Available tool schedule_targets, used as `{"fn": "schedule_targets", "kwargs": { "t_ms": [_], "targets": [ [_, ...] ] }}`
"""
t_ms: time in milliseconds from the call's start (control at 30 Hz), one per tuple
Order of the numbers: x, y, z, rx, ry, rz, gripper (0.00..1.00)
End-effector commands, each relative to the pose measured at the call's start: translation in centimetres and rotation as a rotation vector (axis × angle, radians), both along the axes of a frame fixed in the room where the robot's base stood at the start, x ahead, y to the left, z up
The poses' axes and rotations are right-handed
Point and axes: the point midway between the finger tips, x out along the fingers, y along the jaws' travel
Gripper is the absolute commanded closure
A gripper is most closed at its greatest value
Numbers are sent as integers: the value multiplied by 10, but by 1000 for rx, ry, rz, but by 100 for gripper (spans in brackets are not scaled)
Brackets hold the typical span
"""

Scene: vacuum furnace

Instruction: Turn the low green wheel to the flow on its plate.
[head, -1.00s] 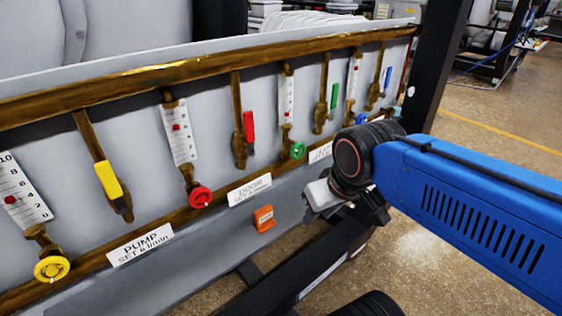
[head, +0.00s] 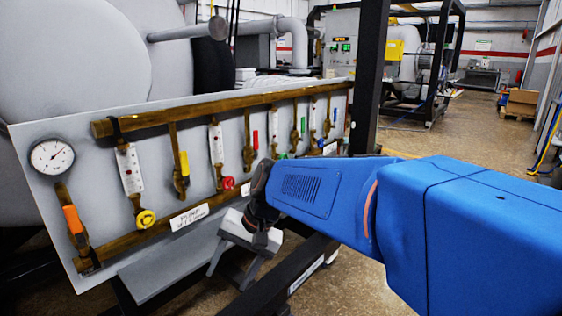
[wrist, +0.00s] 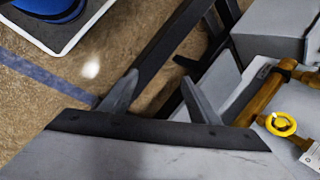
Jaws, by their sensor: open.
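The low green wheel (head: 283,156) is small in the head view, at the foot of a sight tube (head: 272,132) on the grey panel. It sits just above my blue arm. A white plate (head: 329,148) lies along the lower pipe to its right, its print too small to read. My gripper (head: 226,274) is open and empty, pointing down in front of the panel's lower edge, left of and below the green wheel. In the wrist view its two fingers (wrist: 160,78) are apart over the floor and a dark frame bar. The green wheel is not in the wrist view.
A red wheel (head: 228,183) and a yellow wheel (head: 145,218) sit on lines left of the green one. The yellow wheel also shows in the wrist view (wrist: 281,124). Coloured lever handles and a gauge (head: 52,156) share the panel. A black post (head: 368,75) stands at its right end.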

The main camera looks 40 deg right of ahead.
Motion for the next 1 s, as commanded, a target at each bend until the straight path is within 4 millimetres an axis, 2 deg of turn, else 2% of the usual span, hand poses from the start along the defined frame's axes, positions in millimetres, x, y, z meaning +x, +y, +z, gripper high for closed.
{"fn": "schedule_targets", "kwargs": {
  "t_ms": [267, 467, 667, 767, 867, 1000],
  "targets": [
    [49, -34, 14, 343, 78, -395, 44],
    [83, -79, 30, 603, 101, -664, 44],
    [110, -144, 48, 875, 93, -913, 44],
    [118, -184, 58, 1016, 74, -1028, 44],
    [121, -228, 66, 1159, 48, -1136, 44],
    [115, -295, 77, 1362, -8, -1269, 44]
  ]
}}
